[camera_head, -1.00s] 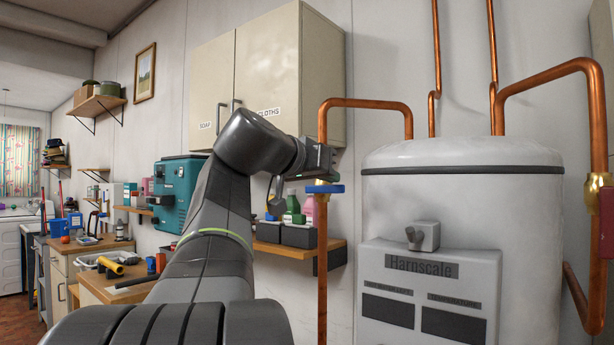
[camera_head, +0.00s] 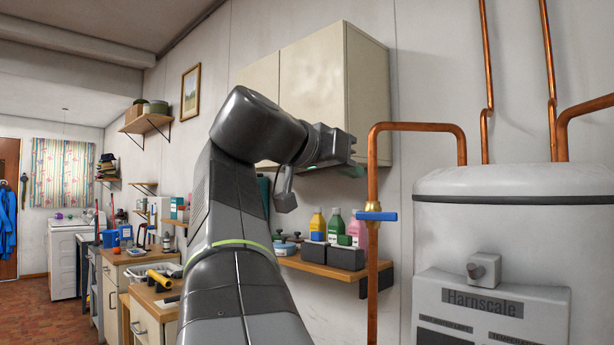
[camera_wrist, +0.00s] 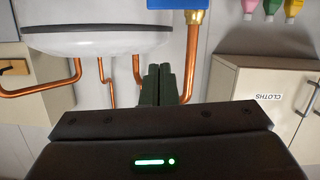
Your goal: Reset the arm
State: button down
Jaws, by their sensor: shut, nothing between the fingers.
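My arm rises through the middle of the head view and bends over to the right at the top. My gripper (camera_head: 350,163) is at its end, in front of the lower part of the beige wall cupboard (camera_head: 365,90). In the wrist view my gripper (camera_wrist: 160,72) shows two dark fingers together, with nothing between them. The copper pipe with the blue valve handle (camera_head: 376,216) is to the right of and below the gripper. The handle also shows at the top of the wrist view (camera_wrist: 175,4). The gripper appears apart from the pipe.
The white water heater (camera_head: 520,230) stands at right with copper pipes (camera_head: 420,127). A wooden shelf (camera_head: 325,267) with bottles and dark boxes is below the cupboard. Benches with tools (camera_head: 150,275) and a white appliance (camera_head: 68,255) are at left. Open brick-coloured floor (camera_head: 35,312) shows far left.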

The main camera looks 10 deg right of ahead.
jog(key=shift+s+a, duration=0.1)
jog(key=shift+a, duration=0.05)
dwell(0.3)
jog(key=w+d+f+b, duration=0.3)
jog(key=w+d+f, duration=0.3)
jog(key=d, duration=0.1)
jog(key=shift+d+f, duration=0.15)
jog(key=shift+d, duration=0.25)
dwell(0.4)
